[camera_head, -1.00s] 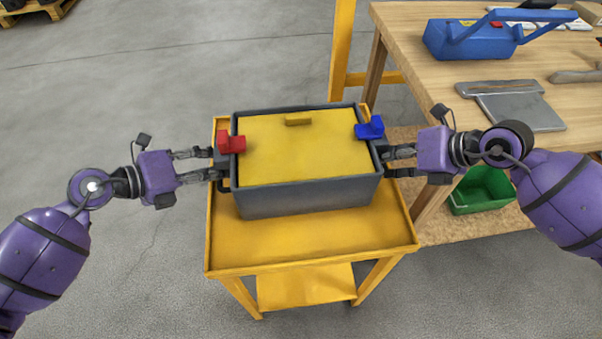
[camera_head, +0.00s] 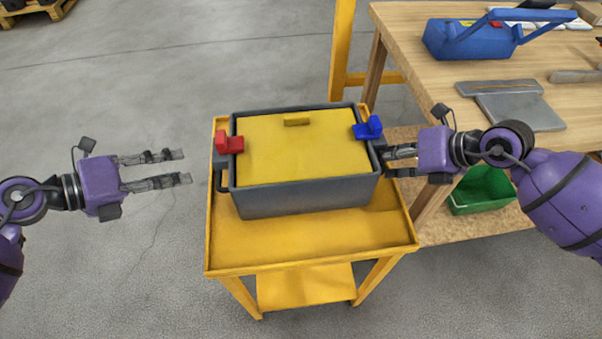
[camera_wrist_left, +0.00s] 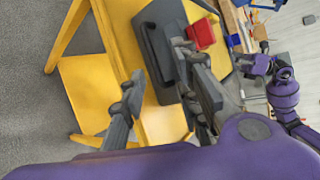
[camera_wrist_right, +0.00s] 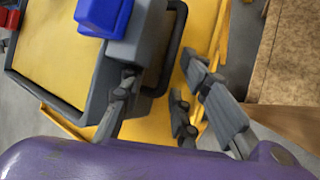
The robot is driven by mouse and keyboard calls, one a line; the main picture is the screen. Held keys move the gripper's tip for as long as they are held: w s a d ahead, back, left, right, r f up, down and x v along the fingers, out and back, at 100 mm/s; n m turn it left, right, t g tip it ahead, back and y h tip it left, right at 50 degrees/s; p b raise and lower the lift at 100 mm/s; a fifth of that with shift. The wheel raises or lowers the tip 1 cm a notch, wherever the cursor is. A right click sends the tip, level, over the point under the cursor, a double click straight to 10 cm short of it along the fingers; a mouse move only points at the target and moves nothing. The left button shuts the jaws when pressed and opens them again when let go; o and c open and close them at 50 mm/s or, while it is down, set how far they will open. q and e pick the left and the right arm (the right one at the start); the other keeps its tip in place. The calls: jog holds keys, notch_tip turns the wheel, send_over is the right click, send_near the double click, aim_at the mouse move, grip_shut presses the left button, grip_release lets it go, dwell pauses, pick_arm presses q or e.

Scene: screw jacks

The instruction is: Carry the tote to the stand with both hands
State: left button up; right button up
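The grey tote (camera_head: 305,198) sits on the yellow stand (camera_head: 305,245). Its yellow lid (camera_head: 300,150) carries a red latch (camera_head: 229,143) on the left and a blue latch (camera_head: 368,128) on the right. My left gripper (camera_head: 184,166) is open and empty, well left of the tote, fingers pointing at its left side. In the left wrist view, the tote (camera_wrist_left: 155,50) is beyond the spread fingers. My right gripper (camera_head: 388,163) is at the tote's right side. In the right wrist view its fingers (camera_wrist_right: 160,75) are spread, with the dark right handle (camera_wrist_right: 177,45) between them.
A wooden workbench (camera_head: 420,50) stands at the right with a blue toolbox (camera_head: 470,40) on it. A green bin (camera_head: 482,190) is below the bench. A yellow post (camera_head: 342,50) rises behind the stand.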

jog(key=shift+s+d+r, duration=0.1)
jog(key=shift+d, duration=0.05)
pick_arm(q)
jog(key=shift+v, duration=1.15)
pick_arm(e)
jog(key=v, duration=1.1)
jog(key=shift+d+r, duration=0.2)
jog(key=shift+r, duration=0.05)
jog(key=shift+s, duration=0.1)
